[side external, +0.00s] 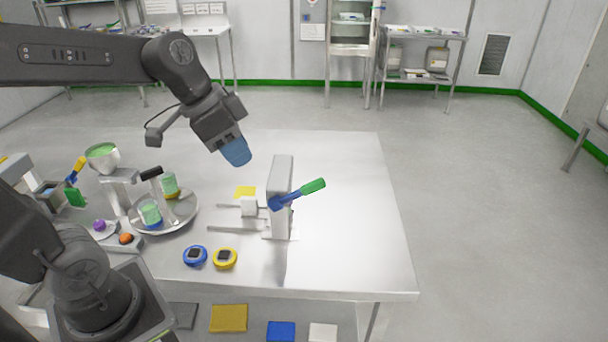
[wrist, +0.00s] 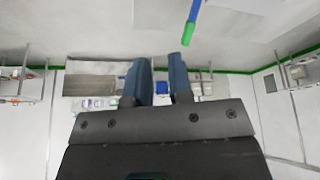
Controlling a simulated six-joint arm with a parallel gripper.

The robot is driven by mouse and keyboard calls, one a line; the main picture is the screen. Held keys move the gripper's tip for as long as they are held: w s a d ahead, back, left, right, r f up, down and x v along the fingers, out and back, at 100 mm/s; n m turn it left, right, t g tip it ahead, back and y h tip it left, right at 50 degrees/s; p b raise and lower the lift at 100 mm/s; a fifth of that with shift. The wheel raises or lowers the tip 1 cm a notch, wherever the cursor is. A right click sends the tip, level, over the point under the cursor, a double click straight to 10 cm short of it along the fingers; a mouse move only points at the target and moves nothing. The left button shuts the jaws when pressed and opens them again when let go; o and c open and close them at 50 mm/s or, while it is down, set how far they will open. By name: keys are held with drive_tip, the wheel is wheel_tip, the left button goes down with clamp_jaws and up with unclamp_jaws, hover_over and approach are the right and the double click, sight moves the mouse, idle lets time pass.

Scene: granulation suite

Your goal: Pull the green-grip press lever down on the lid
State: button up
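The press lever (side external: 300,194) has a blue arm and a green grip (side external: 313,186). It sticks out to the right and slightly up from a grey upright press frame (side external: 281,176) on the table. A small white block (side external: 249,207) stands beside the frame on two rails; I cannot tell whether it is the lid. My gripper (side external: 236,154), with blue fingers, hangs above and left of the lever, apart from it. In the wrist view my gripper's fingers (wrist: 158,65) stand apart with nothing between them. The green grip (wrist: 188,34) shows beyond the fingertips, slightly right.
A round steel tray (side external: 190,212) with green-filled jars stands left of the press, near a black-handled lever (side external: 151,173). A blue round gadget (side external: 195,255) and a yellow one (side external: 225,258) lie in front. The table (side external: 350,250) is clear right of the press.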

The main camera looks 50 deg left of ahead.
sight(311, 182)
drive_tip(key=w+a+m, duration=0.1)
drive_tip(key=w, duration=0.2)
drive_tip(key=w+a+m+h, duration=0.1)
drive_tip(key=w+a+m, duration=0.1)
drive_tip(key=w, duration=0.1)
drive_tip(key=w+a+m+h, duration=0.1)
drive_tip(key=w+a, duration=0.1)
drive_tip(key=w, duration=0.1)
drive_tip(key=shift+w, duration=0.2)
clamp_jaws()
drive_tip(key=x, duration=1.4)
drive_tip(key=shift+d+r, duration=0.1)
drive_tip(key=shift+d, duration=0.1)
drive_tip(key=shift+w, duration=0.1)
